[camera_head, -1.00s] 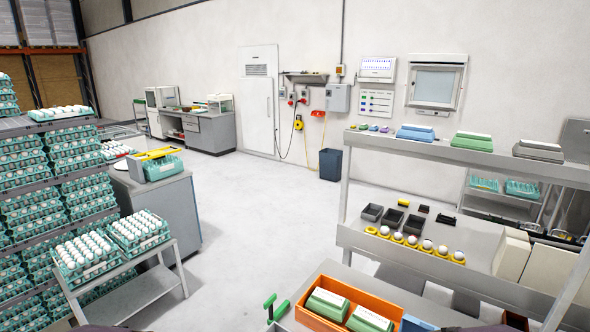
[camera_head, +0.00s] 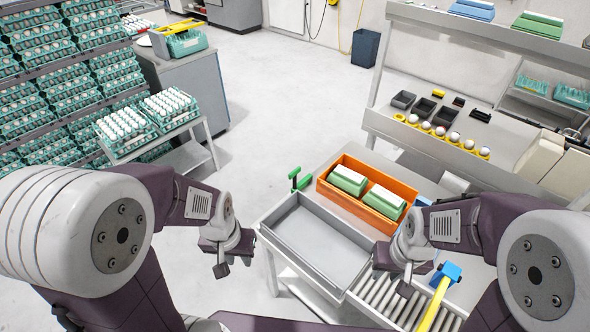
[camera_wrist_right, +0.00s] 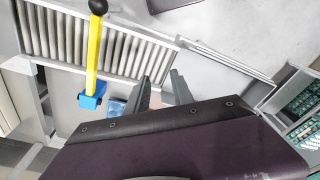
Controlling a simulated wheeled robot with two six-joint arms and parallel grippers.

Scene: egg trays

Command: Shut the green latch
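The green latch (camera_head: 298,178) stands at the far left corner of the work table, beside the orange crate. It has an upright part and a short green arm sticking out beside it; its exact closure is too small to tell. My left gripper (camera_head: 233,268) hangs left of the grey tray, nearer than the latch and clear of it, with its fingertips apart and empty. My right gripper (camera_head: 393,284) is over the right side of the tray, near the roller track. Its two fingers are apart and empty in the right wrist view (camera_wrist_right: 160,88).
An orange crate (camera_head: 410,191) with two green-and-white boxes sits behind the grey tray (camera_head: 300,262). A blue-based yellow lever (camera_head: 435,303) stands over the rollers (camera_head: 385,302), close to my right gripper. Egg racks stand left; a shelf (camera_head: 430,150) stands right. Open floor lies behind.

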